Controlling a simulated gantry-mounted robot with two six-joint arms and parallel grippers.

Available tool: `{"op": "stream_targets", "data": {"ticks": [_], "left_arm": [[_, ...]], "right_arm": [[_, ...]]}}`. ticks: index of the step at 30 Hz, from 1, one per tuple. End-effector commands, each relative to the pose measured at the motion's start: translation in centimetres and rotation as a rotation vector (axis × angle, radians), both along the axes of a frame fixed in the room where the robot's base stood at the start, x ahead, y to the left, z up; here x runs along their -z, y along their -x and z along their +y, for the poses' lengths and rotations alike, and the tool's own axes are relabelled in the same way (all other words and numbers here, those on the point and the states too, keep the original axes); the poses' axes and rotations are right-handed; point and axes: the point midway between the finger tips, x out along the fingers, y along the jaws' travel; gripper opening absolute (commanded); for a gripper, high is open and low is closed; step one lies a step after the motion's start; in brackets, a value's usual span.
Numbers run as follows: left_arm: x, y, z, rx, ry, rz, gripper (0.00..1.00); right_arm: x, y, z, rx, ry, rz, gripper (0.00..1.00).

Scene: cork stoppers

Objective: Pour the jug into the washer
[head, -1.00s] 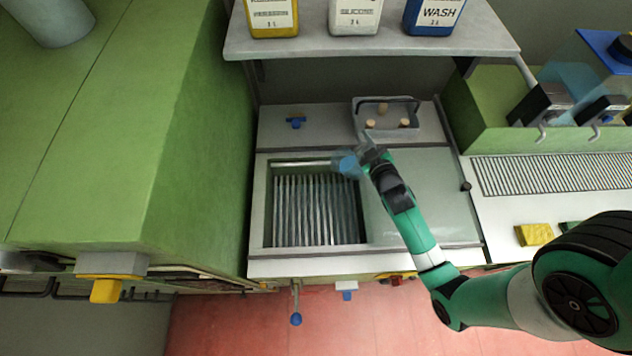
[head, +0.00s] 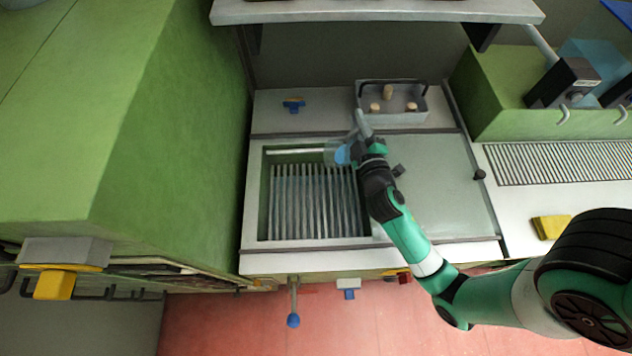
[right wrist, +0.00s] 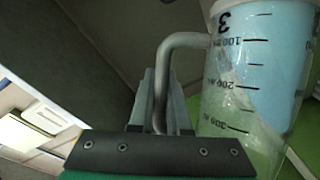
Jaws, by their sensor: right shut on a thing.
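The washer is an open basin with a ribbed rack (head: 315,205) inside, in the middle of the head view. The clear jug (head: 342,154) with blue liquid is over its far right corner. My right gripper (head: 362,126) is at that corner, just right of the jug. In the right wrist view the gripper (right wrist: 157,100) is shut on the grey handle of the jug (right wrist: 250,85). Black volume marks show upside down there, and the blue liquid's edge runs slanted across the jug. I cannot tell the jug's exact tilt. No stream of liquid shows. My left gripper is out of view.
A glassy cover panel (head: 435,185) lies right of the basin. A grey tray (head: 410,118) with cork stoppers stands behind it. A shelf (head: 380,12) overhangs the back. A tall green block (head: 165,130) rises at left. A yellow sponge (head: 551,227) lies at right.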

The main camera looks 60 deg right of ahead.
Motion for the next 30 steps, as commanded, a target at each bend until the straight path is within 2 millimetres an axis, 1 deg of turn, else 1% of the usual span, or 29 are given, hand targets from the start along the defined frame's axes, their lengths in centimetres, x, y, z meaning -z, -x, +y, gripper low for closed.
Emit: {"op": "stream_targets", "data": {"ticks": [1, 13, 30], "left_arm": [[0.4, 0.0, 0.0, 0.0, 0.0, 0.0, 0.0], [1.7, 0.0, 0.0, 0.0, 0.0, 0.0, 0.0], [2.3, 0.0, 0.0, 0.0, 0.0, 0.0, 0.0]], "right_arm": [[0.1, -0.1, 0.1, -0.001, 0.012, 0.002, 0.0], [0.0, -0.4, 0.8, 0.0, 0.102, 0.047, 0.0], [-0.1, -0.6, 1.2, 0.0, 0.15, 0.071, 0.0]]}}
